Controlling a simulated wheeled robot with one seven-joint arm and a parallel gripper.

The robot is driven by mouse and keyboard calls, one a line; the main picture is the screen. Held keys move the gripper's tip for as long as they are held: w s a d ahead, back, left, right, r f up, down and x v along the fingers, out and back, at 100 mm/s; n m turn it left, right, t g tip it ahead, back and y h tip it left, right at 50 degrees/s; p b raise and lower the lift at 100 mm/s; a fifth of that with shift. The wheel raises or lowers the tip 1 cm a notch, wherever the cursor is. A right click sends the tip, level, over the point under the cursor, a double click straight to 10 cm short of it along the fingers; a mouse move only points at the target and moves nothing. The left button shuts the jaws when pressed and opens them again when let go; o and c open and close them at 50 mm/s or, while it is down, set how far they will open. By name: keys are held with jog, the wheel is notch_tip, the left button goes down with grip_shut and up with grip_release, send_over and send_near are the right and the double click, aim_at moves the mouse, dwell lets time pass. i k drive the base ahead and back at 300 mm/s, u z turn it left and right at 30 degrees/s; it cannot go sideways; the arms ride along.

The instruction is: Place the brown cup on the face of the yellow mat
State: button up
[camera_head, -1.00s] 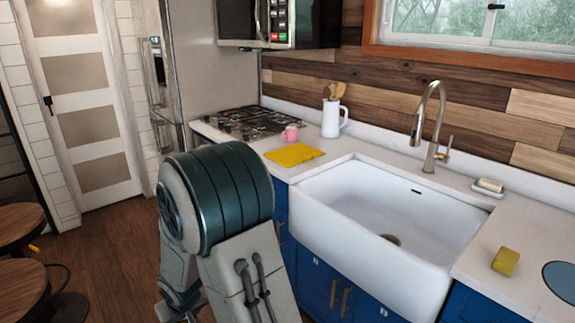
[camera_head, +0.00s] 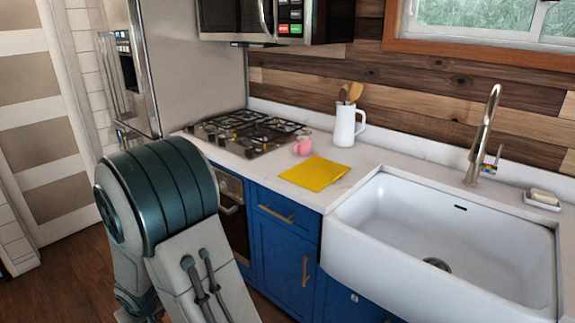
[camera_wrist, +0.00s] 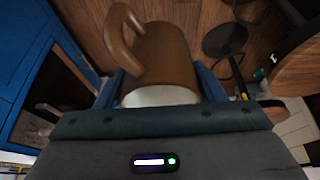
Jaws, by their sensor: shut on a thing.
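The brown cup (camera_wrist: 165,62) is in my gripper (camera_wrist: 160,88) in the wrist view, with its curved handle toward the upper left. My gripper is shut on the cup, a finger on either side of it. The cup is held over the wooden floor, in front of the blue cabinets. The yellow mat (camera_head: 314,173) lies flat on the white counter between the stove and the sink in the head view. Its face is bare. My gripper and the cup are hidden in the head view, where only my arm shows.
A pink item (camera_head: 302,147) stands just behind the mat, near the stove (camera_head: 245,132). A white pitcher (camera_head: 345,125) with wooden utensils stands behind the mat to the right. The white sink (camera_head: 440,245) lies to the right. Stools (camera_wrist: 298,68) show in the wrist view.

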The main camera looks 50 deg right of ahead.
aim_at(314, 172)
jog(key=i, duration=1.95)
jog(key=z, duration=2.95)
